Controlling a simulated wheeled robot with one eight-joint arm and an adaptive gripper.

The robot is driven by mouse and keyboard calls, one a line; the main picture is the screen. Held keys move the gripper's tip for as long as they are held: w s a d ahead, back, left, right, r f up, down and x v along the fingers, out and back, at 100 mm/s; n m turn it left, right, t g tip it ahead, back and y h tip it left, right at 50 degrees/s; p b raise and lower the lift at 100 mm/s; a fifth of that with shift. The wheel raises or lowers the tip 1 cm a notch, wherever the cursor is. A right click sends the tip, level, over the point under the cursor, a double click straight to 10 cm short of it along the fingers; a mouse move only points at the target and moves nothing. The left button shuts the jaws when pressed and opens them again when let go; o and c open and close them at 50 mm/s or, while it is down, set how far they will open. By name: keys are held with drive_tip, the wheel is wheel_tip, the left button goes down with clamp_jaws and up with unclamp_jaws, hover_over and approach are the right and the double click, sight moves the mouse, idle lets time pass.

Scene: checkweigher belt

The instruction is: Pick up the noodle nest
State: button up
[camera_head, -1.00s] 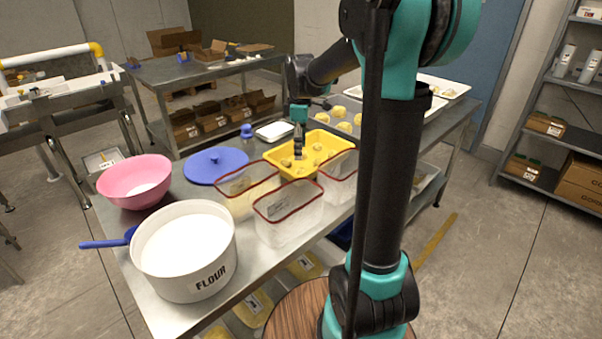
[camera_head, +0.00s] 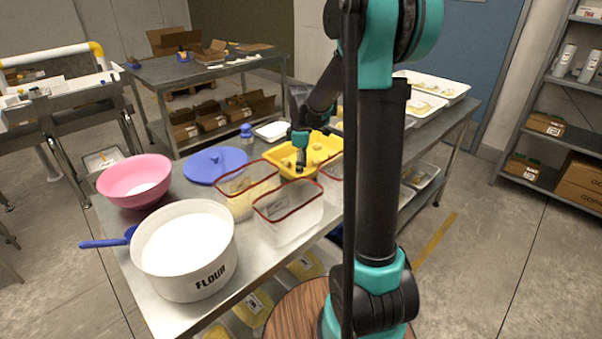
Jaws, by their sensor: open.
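The yellow tray (camera_head: 268,158) stands on the metal bench behind the clear bins. Small pale lumps, which look like noodle nests (camera_head: 287,163), lie in it; they are too small to tell apart well. My gripper (camera_head: 301,170) points down over the front part of the yellow tray, close to the lumps, and is open. Its fingertips are small and dark here, and I cannot tell whether they touch anything. My arm hides the bench to the right of the tray.
Clear red-rimmed bins (camera_head: 289,213) stand just in front of the yellow tray. A white flour tub (camera_head: 188,270), a pink bowl (camera_head: 122,185) and a blue lid (camera_head: 216,165) are to the left. White trays with yellow food (camera_head: 432,87) lie at the back right.

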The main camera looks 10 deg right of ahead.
drive_tip(key=c, duration=1)
drive_tip(key=shift+r, duration=0.1)
wheel_tip(320, 180, up, 20)
